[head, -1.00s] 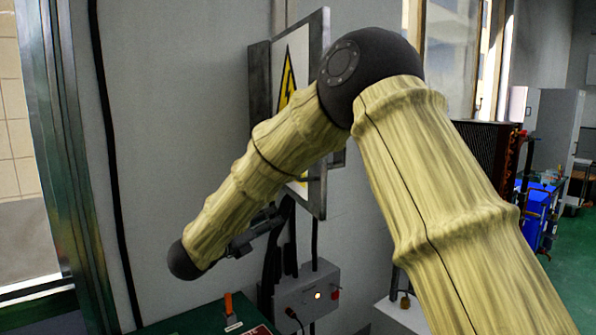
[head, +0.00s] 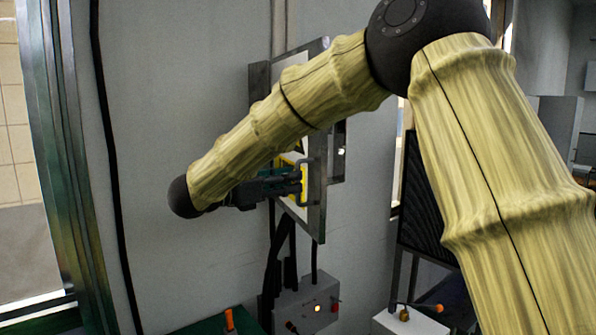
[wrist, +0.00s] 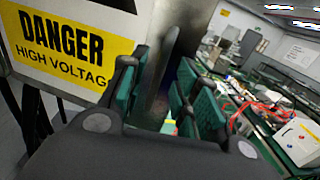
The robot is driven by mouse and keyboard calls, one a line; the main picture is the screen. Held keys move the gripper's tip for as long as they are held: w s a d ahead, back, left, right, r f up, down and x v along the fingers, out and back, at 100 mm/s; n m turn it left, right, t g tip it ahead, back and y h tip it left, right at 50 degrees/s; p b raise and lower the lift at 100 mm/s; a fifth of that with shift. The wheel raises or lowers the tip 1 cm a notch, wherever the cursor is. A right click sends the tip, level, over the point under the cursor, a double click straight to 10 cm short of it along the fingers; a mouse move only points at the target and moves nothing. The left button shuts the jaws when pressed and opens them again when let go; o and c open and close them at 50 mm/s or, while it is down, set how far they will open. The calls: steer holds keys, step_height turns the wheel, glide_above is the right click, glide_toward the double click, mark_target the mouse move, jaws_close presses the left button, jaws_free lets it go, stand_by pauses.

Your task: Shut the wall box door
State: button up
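The wall box door (head: 317,205) stands open, swung out from the wall box (head: 338,165). Its sign side carries a yellow danger label, which reads "DANGER HIGH VOLTAGE" in the wrist view (wrist: 62,50). My gripper (head: 298,180) is at the sign side of the door, near its lower free edge, and partly covers the label. In the wrist view my gripper (wrist: 165,100) has its green-padded fingers spread apart. A grey edge shows between them; I cannot tell whether they touch it. My arm hides much of the door's upper part and the box.
A grey control box (head: 305,303) with a lit button sits on the wall below the door, with black cables above it. A green surface with an orange handle (head: 229,318) is at the bottom. Bare wall (head: 165,110) lies to the left.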

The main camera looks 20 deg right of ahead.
mark_target(298, 203)
steer(key=shift+p+x, duration=0.6)
steer(key=shift+x, duration=1.1)
steer(key=shift+a, duration=0.1)
steer(key=shift+c, duration=0.3)
jaws_close()
